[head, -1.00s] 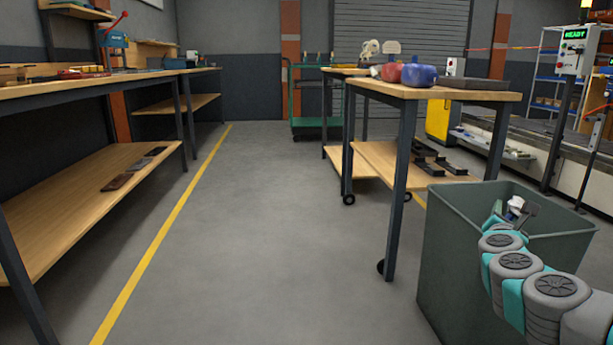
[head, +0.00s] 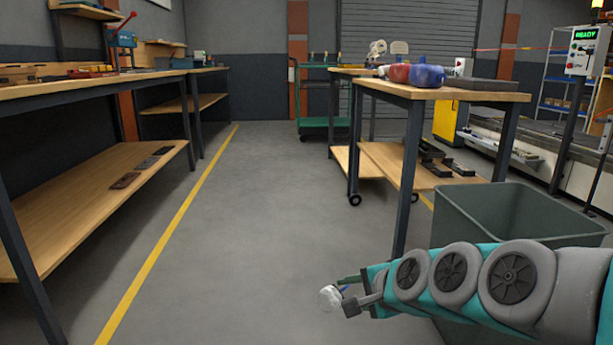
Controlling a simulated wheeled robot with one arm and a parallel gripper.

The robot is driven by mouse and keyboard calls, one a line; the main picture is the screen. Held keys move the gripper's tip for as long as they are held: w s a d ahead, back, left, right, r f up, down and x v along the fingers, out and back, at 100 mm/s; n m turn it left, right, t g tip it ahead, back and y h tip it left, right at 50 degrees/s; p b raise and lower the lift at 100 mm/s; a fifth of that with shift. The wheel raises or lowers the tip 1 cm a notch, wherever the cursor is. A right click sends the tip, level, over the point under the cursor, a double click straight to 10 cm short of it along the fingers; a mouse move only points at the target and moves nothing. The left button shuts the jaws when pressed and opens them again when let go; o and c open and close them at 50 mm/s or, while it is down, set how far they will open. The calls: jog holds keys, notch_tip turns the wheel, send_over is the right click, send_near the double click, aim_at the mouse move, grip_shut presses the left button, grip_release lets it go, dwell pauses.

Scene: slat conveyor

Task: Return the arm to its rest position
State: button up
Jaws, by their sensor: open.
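My arm, grey and teal, reaches in from the right edge of the head view, stretched to the left over the open floor in front of the grey-green bin (head: 520,218). My gripper (head: 338,298) is at its left end, clear of the bin and of the tables, and is open. A small whitish lump (head: 329,298) shows at the gripper's tip. I cannot tell what it is or whether it touches the fingers. The arm hides the bin's lower front.
A wooden work table (head: 440,92) with red and blue items stands behind the bin. A long workbench (head: 90,83) with a lower shelf runs along the left. A yellow floor line (head: 178,220) runs beside it. The aisle floor (head: 270,200) is clear.

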jog(key=s+d+f+n+g+h, duration=0.2)
jog(key=s+f+n+g, duration=0.15)
jog(key=s, duration=0.65)
jog(key=s+d+f+n+g+h, duration=0.1)
jog(key=s+d+f+n+g, duration=0.15)
jog(key=s+n, duration=0.45)
jog(key=s+d+f+n+g+h, duration=0.2)
jog(key=s+f+n+g, duration=0.15)
jog(key=s, duration=0.85)
notch_tip(320, 180, up, 15)
jog(key=p, duration=1.5)
jog(key=shift+s+d+r+g, duration=0.15)
jog(key=shift+s+g, duration=0.15)
jog(key=shift+g, duration=0.15)
jog(key=shift+o, duration=0.3)
